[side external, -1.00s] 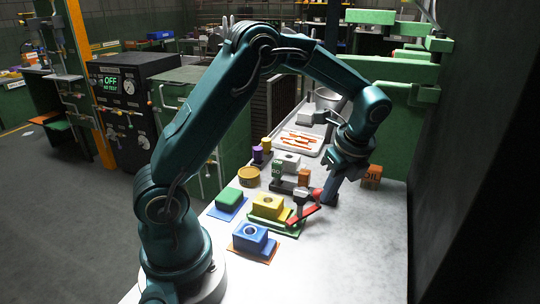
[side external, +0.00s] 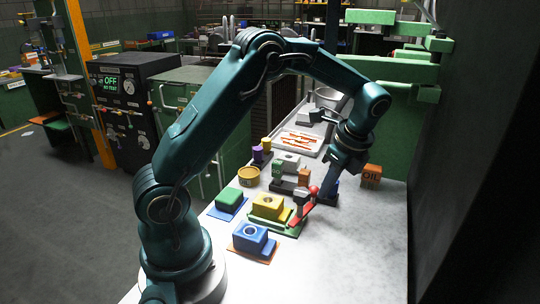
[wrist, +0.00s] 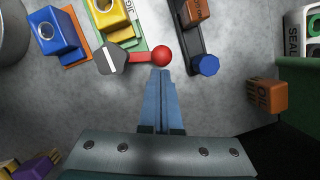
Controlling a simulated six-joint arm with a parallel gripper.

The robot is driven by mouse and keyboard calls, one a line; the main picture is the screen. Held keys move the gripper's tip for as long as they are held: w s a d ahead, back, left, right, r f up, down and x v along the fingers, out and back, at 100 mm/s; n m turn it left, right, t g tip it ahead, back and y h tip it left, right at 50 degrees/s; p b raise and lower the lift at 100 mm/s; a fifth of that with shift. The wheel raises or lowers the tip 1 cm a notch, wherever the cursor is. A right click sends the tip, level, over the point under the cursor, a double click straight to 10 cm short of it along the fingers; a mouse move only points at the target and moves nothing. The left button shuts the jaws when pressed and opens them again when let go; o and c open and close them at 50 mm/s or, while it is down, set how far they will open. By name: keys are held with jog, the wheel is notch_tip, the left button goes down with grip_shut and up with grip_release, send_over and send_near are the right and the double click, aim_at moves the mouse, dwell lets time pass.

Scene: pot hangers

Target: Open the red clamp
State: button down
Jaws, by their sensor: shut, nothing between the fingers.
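The red clamp (side external: 301,214) stands at the edge of the green plate that carries the yellow block (side external: 267,205). It has a grey upright body and a red arm, with a red ball (side external: 313,190) at the handle end. In the wrist view the red ball (wrist: 161,55) lies just beyond my fingertips, and the red bar runs left to the grey hexagonal head (wrist: 111,59). My gripper (wrist: 160,73) is shut and empty, its blue fingers pointing at the ball. Touching or a small gap, I cannot tell. In the side view my gripper (side external: 326,197) is right of the clamp.
A dark fixture with an orange block (wrist: 195,10) and a blue knob (wrist: 206,65) is close right of the fingers. The blue block (side external: 250,237) and green block (side external: 230,197) stand left. An orange OIL box (side external: 371,176) is at the right. The front right bench is clear.

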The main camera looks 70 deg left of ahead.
jog(key=w+d+r, duration=0.2)
jog(key=d+r, duration=0.4)
jog(key=r, duration=0.4)
jog(key=shift+d+r, duration=0.2)
jog(key=shift+d, duration=0.1)
dwell(0.4)
